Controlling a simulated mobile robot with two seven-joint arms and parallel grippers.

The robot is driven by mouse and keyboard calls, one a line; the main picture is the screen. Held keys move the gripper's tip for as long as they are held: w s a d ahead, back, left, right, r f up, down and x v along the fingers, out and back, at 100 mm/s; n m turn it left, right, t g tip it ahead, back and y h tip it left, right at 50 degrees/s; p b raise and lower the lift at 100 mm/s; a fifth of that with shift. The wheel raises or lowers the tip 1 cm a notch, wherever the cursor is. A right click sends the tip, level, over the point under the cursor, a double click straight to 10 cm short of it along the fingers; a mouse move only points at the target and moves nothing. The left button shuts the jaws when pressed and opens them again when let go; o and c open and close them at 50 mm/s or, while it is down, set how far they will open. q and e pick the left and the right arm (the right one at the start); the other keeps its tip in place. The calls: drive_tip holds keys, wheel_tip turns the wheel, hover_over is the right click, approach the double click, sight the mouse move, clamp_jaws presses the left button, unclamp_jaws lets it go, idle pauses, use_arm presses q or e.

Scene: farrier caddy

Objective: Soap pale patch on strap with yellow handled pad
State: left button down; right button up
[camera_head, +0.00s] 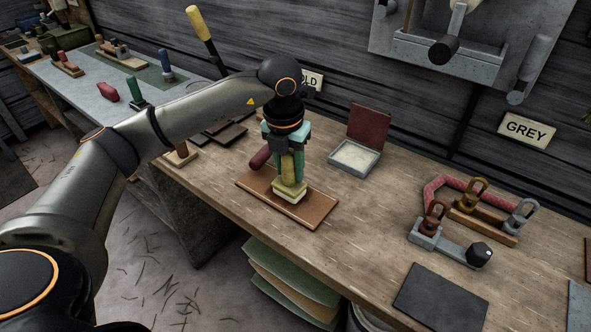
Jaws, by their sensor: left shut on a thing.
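My left gripper (289,170) comes down over the bench and is shut on the yellow handle of the pad (290,188). The pad is upright, its pale underside down at the middle of a flat brown strap piece (315,211). It looks to be touching the strap, but I cannot be sure of contact. The pale patch cannot be made out; the pad and gripper cover the middle of the strap. An open grey tin (352,159) with pale contents, likely soap, and a raised dark red lid stands behind right of the strap. My right gripper is out of view.
A dark red rounded object (260,158) lies close behind the strap's left end. Metal shackles and a red-handled piece (450,188) stand at the right. A dark flat slab (440,296) lies near the front edge. Bare wood lies between strap and shackles.

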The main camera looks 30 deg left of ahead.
use_arm(q)
drive_tip(key=shift+w+a, duration=0.1)
drive_tip(key=shift+a, duration=1.1)
drive_tip(key=shift+r+p, duration=0.45)
drive_tip(key=shift+r, duration=0.3)
wheel_tip(320, 180, up, 3)
drive_tip(key=shift+p, duration=1.2)
drive_tip(key=shift+r+p, duration=0.3)
drive_tip(key=shift+r, duration=0.1)
drive_tip(key=shift+r+p, duration=0.45)
drive_tip(key=shift+r, duration=0.15)
